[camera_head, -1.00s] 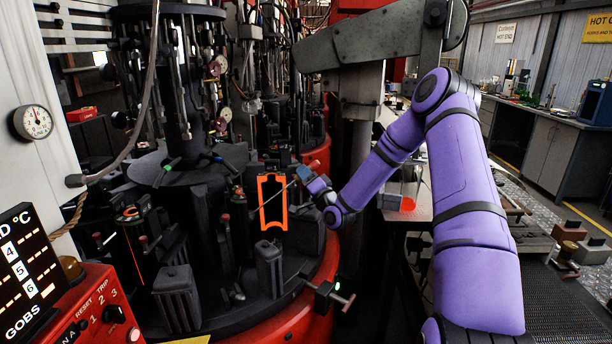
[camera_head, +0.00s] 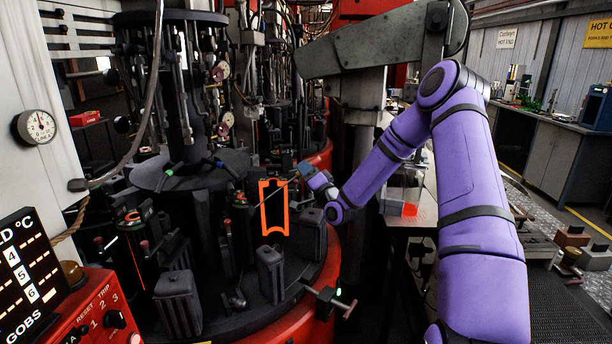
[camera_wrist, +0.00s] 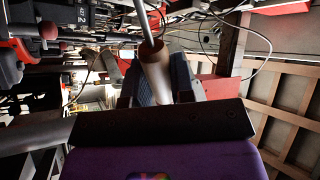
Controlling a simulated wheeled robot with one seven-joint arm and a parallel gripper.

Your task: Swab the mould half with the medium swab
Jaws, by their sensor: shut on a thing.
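The mould half (camera_head: 277,215) stands upright on the machine in the head view, with an orange outline around a dark hollow face. My gripper (camera_head: 306,172) is just above and to the right of it. It is shut on the swab (camera_wrist: 155,72), whose brown handle sits between the jaws in the wrist view, with a thin grey rod beyond. In the head view the rod slants down left across the upper part of the mould half. The swab's tip is not clear, and I cannot tell whether it touches the mould half.
Dark mould blocks (camera_head: 271,270) stand in front on the round red-rimmed machine. A T-handled clamp (camera_head: 328,297) juts out at the front right. A red control box (camera_head: 95,315) is at lower left. A bench with a red-based container (camera_head: 402,209) lies behind my arm.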

